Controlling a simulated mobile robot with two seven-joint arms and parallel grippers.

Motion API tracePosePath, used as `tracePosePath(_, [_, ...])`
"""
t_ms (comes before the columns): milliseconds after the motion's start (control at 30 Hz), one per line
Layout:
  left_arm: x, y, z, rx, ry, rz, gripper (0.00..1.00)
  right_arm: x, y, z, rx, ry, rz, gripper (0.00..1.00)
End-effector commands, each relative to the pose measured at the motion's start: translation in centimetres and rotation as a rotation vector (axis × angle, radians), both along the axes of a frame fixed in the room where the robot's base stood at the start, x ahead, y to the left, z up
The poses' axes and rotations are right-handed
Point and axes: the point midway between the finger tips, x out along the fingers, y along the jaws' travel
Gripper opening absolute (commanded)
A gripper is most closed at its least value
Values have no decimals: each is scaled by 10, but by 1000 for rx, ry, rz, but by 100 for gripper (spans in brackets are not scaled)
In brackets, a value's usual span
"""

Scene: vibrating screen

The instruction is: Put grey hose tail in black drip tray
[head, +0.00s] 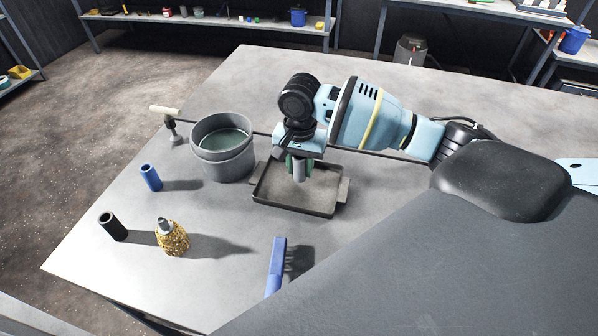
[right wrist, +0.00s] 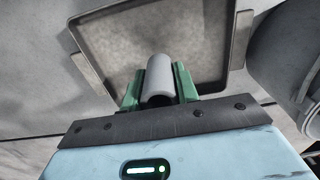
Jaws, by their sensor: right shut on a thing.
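The grey hose tail (head: 299,171) is a short grey tube. My right gripper (head: 299,164) is shut on it and holds it upright over the black drip tray (head: 292,209). In the right wrist view the grey hose tail (right wrist: 160,76) sits between the green fingers of my right gripper (right wrist: 159,88). The black drip tray (right wrist: 236,45) lies behind it there, shallow and rectangular with side handles, and looks empty. I cannot tell the gap between the tube's lower end and the tray floor. My left gripper is not in view.
A grey bucket (head: 222,158) stands left of the tray, with a mallet (head: 172,130) beyond it. A blue tube (head: 150,177), a black tube (head: 113,226) and a gold-flecked bottle (head: 172,238) stand at the left. A blue brush-like tool (head: 276,265) is in front.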

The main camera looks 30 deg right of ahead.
Motion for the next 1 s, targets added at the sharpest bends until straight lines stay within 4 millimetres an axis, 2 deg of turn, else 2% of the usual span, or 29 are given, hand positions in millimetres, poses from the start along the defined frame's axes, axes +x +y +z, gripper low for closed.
tracePosePath(33, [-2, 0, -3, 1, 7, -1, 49, -2, 0, -13, -1, 8, 0, 9])
tracePosePath(133, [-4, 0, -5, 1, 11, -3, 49, -1, 0, -24, -1, 6, 0, 9])
tracePosePath(567, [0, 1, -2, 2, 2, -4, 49, -1, 1, -27, 1, 1, 0, 9])
tracePosePath(600, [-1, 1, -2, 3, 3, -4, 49, 0, 0, -27, 0, 0, 1, 36])
tracePosePath(733, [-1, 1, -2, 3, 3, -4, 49, -1, 1, -27, 0, 1, 1, 52])
tracePosePath(1000, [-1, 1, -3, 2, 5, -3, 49, -1, 0, -27, 0, 1, 0, 52])
